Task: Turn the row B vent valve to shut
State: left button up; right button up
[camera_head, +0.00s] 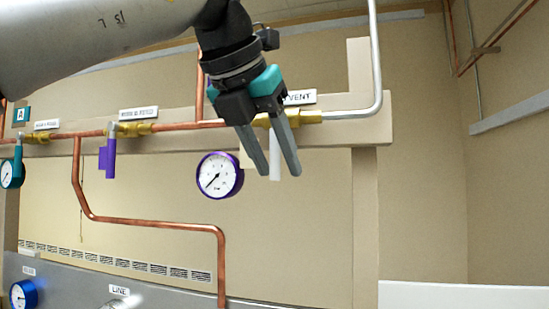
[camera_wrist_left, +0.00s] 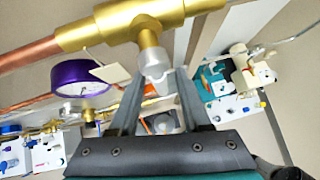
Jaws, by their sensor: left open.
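A brass valve (camera_head: 308,117) sits on the copper line at the right, beside a label (camera_head: 300,97) reading VENT. Its pale lever (camera_head: 275,168) hangs straight down. My left gripper (camera_head: 279,173) points down in front of it, open, with the lever showing between its two fingers. In the left wrist view the brass body (camera_wrist_left: 140,14) is above, and the grey lever end (camera_wrist_left: 158,70) lies between the open fingers (camera_wrist_left: 160,82). I cannot tell whether the fingers touch it. A plate (camera_head: 22,114) reading A is at the line's left end; no B plate is seen.
A purple-rimmed gauge (camera_head: 220,175) hangs just left of my gripper. A valve with a purple lever (camera_head: 107,158) is further left. A bent copper pipe (camera_head: 150,220) runs below, and a grey pipe (camera_head: 376,60) rises at right.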

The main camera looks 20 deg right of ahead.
pick_arm(q)
jog(key=v, duration=1.5)
jog(key=shift+p, duration=0.35)
jog(key=shift+a, duration=0.1)
